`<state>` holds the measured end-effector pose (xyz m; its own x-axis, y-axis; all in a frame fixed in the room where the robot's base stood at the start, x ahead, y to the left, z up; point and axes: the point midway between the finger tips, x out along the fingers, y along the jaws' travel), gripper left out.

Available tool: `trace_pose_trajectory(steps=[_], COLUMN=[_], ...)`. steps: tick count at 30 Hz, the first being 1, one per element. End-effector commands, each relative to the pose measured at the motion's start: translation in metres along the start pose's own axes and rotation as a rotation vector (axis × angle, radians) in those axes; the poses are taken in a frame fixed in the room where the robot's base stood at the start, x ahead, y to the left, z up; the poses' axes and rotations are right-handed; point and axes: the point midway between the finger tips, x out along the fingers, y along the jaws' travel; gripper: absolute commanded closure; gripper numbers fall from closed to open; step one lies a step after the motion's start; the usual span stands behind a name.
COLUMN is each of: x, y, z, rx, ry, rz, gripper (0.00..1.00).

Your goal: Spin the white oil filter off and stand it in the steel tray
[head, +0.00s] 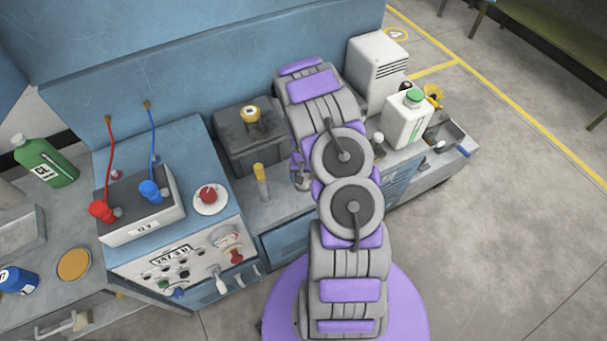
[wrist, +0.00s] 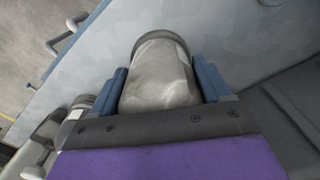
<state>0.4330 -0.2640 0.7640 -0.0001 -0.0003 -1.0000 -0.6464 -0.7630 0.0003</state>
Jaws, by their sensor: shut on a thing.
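The white oil filter (wrist: 158,78) fills the middle of the wrist view, a pale, scuffed cylinder with a dark band at its far end. The two blue fingers of my gripper (wrist: 163,85) press on it from either side, shut on it. Whether its far end touches a mount cannot be told. In the head view my arm hides the filter and most of my gripper (head: 299,172), which is low beside the bench's middle. A shallow grey metal tray (head: 455,133), likely the steel tray, sits at the bench's right end.
A white jug with a green cap (head: 406,120) and a white vented box (head: 378,70) stand right of my arm. A grey box with a yellow cap (head: 240,150) and a yellow-handled tool (head: 261,186) are left of it.

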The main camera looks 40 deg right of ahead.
Motion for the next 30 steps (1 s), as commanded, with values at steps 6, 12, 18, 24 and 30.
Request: trace_pose_trajectory(steps=[6, 12, 18, 24, 30], x=[0.0001, 0.0001, 0.0002, 0.0009, -0.0061], y=[0.0001, -0.0002, 0.001, 0.0019, 0.0026], z=[-0.0019, -0.0019, -0.0018, -0.0017, -0.0019], rx=[-0.071, -0.097, -0.383, -0.453, -0.45], ry=[0.005, 0.005, 0.004, 0.003, 0.006], rz=[0.0, 0.0, 0.0, 0.002, 0.001], gripper=[0.66, 0.66, 0.66, 0.66, 0.66])
